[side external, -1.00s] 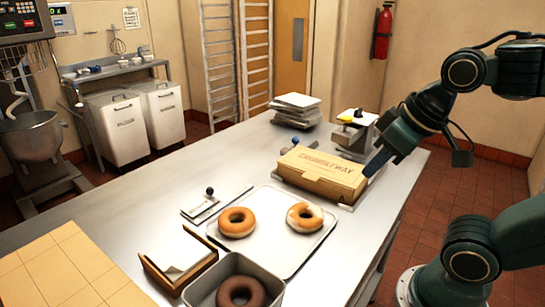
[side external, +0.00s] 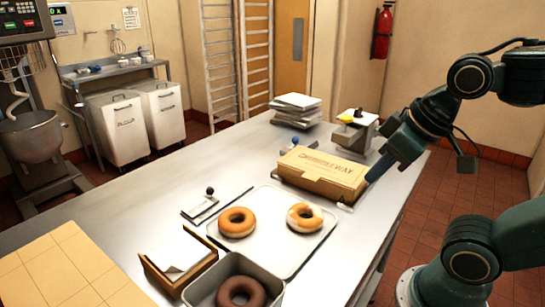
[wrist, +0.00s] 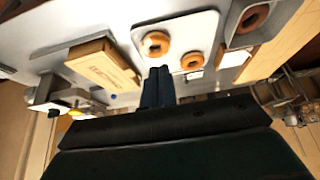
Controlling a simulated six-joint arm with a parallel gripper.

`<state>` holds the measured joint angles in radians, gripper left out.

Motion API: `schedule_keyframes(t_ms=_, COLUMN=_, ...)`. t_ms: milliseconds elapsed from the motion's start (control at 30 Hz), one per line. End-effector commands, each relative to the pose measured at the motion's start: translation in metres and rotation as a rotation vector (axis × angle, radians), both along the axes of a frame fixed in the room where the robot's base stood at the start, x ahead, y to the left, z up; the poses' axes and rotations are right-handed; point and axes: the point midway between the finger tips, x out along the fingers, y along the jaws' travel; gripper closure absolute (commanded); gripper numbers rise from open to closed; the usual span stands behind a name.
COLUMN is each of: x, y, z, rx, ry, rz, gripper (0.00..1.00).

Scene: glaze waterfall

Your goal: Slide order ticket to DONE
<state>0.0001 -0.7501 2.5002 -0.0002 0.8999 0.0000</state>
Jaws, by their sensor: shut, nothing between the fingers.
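A small slider plate with a white ticket-like strip and a black knob (side external: 207,198) lies on the steel table, left of the donut tray. I take it for the order ticket, but its lettering is too small to read, and I cannot make out a DONE mark. My gripper (side external: 371,178) is shut and empty at the right end of the closed cardboard donut box (side external: 322,169), well away from the slider. In the wrist view, my shut fingers (wrist: 158,75) point toward the tray.
A tray (side external: 280,262) holds a plain donut (side external: 237,222) and a part-glazed donut (side external: 305,217). A metal pan (side external: 262,268) with a chocolate donut and a wooden holder (side external: 150,268) with papers stand in front. Stacked boxes (side external: 296,108) and a metal dispenser (side external: 355,131) stand behind.

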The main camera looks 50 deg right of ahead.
Motion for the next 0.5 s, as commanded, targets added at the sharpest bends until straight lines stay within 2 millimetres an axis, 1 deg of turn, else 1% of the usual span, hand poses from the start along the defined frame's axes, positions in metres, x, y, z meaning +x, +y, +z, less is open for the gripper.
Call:
schedule_keyframes(t_ms=233, x=0.0001, y=0.0, z=0.0, rx=0.0, ry=0.0, rz=0.0, gripper=1.0)
schedule_keyframes(t_ms=267, x=0.0001, y=0.0, z=0.0, rx=0.0, ry=0.0, rz=0.0, gripper=0.98)
schedule_keyframes(t_ms=300, x=0.0001, y=0.0, z=0.0, rx=0.0, ry=0.0, rz=0.0, gripper=0.9)
schedule_keyframes(t_ms=467, x=0.0038, y=0.0002, z=0.0035, rx=0.004, ry=0.004, rz=-0.007, gripper=0.59)
schedule_keyframes(t_ms=500, x=0.006, y=0.0003, z=0.0053, rx=0.007, ry=0.008, rz=-0.01, gripper=0.58)
